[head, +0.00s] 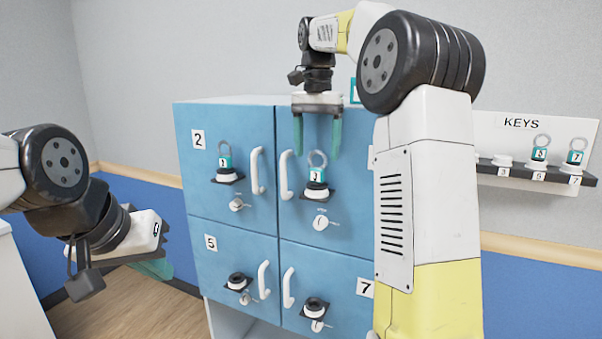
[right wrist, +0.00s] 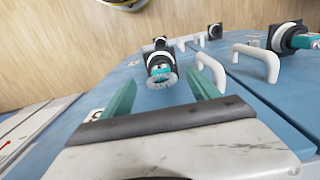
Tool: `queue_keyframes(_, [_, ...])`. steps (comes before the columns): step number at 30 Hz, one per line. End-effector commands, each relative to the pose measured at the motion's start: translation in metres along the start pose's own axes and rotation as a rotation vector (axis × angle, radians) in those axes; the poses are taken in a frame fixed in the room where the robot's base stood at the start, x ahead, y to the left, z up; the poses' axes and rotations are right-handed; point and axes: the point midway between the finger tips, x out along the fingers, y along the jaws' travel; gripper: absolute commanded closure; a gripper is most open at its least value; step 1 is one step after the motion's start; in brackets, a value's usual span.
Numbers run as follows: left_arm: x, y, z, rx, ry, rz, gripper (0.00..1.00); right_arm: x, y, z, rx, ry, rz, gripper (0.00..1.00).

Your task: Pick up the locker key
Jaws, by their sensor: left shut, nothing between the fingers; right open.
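A teal locker key (head: 317,172) with a grey ring on top stands upright in a black holder on the upper middle door. A second teal key (head: 224,160) stands in a holder on door 2. My right gripper (head: 318,150) is open and points down, with its teal fingers on either side of the first key's ring. In the right wrist view that key (right wrist: 160,68) sits between the open fingertips, and I cannot tell whether they touch it. My left gripper (head: 155,268) is shut and empty, low at the left, away from the lockers.
The blue locker (head: 235,220) has white door handles (head: 286,175) close beside the key. Empty holders (head: 238,282) sit on the lower doors. A KEYS rack (head: 535,172) at the right holds two more teal keys. My right arm hides the locker's right side.

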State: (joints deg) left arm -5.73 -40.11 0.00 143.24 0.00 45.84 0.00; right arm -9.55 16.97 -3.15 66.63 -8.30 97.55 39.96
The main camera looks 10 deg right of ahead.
Motion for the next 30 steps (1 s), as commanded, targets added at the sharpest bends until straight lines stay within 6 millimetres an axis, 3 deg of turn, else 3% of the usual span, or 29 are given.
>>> queue_keyframes(15, [0.0,0.0,0.0,0.0,0.0,0.0,1.0,0.06,-0.001,0.001,-0.002,0.0,-0.001,0.3])
queue_keyframes(23, [0.0,0.0,0.0,0.0,0.0,0.0,1.0,0.063,-0.002,0.001,-0.002,0.002,-0.003,0.3])
queue_keyframes(30, [0.0,0.0,0.0,0.0,0.0,0.0,1.0,0.063,-0.002,0.001,-0.002,0.002,-0.002,0.75])
